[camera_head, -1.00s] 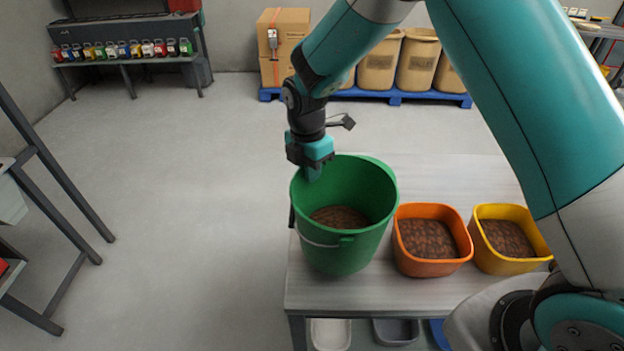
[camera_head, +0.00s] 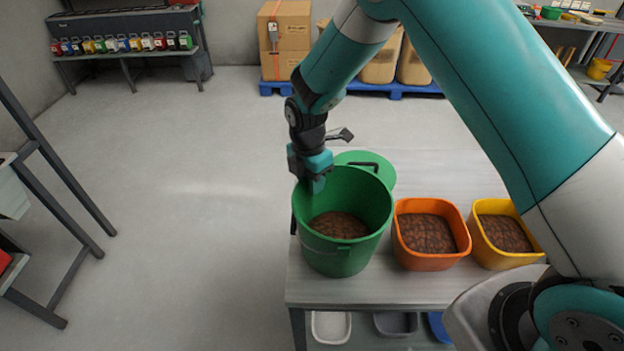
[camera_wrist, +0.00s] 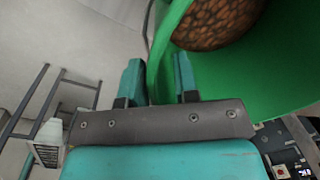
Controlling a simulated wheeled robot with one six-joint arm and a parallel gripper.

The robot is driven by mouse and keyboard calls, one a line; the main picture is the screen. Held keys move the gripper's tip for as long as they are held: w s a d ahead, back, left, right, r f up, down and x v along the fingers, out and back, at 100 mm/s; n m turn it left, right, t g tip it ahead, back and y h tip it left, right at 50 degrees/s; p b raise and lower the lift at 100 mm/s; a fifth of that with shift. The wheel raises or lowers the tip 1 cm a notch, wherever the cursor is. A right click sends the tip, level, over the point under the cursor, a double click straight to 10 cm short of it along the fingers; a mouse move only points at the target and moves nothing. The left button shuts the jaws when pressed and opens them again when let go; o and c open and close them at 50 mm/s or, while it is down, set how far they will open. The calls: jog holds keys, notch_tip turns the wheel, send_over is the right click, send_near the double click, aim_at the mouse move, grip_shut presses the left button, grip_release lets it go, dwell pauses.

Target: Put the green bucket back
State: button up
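The green bucket (camera_head: 345,255) stands upright at the left end of the grey table, with brown contents (camera_head: 338,225) inside. Whether its base rests fully on the table is hard to tell. My gripper (camera_head: 316,184) is at its left rim. In the wrist view my gripper (camera_wrist: 159,78) has one finger outside and one inside the bucket wall (camera_wrist: 225,85), with the rim between them. It appears shut on the rim, though a small gap shows around the wall. A green round lid (camera_head: 386,176) with a black handle lies behind the bucket, partly hidden.
An orange tub (camera_head: 430,260) stands close to the right of the bucket, and a yellow tub (camera_head: 500,260) beyond it, both filled. The table (camera_head: 350,292) ends just left of the bucket. Bins sit on a lower shelf. The floor to the left is open.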

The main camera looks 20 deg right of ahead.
jog(key=shift+r, duration=0.1)
notch_tip(320, 180, up, 12)
jog(key=b, duration=0.4)
jog(key=s+r+m+y, duration=0.1)
jog(key=s+r+m, duration=0.2)
jog(key=s, duration=0.6)
jog(key=s+r+m+y, duration=0.2)
jog(key=s+r+m, duration=0.1)
jog(key=s+m, duration=0.5)
jog(key=s+r+m+t+y, duration=0.1)
jog(key=s+r+m, duration=0.2)
jog(key=s, duration=0.7)
jog(key=shift+s+r+m+y, duration=0.15)
jog(key=shift+r+m+y, duration=0.15)
jog(key=shift+m, duration=0.9)
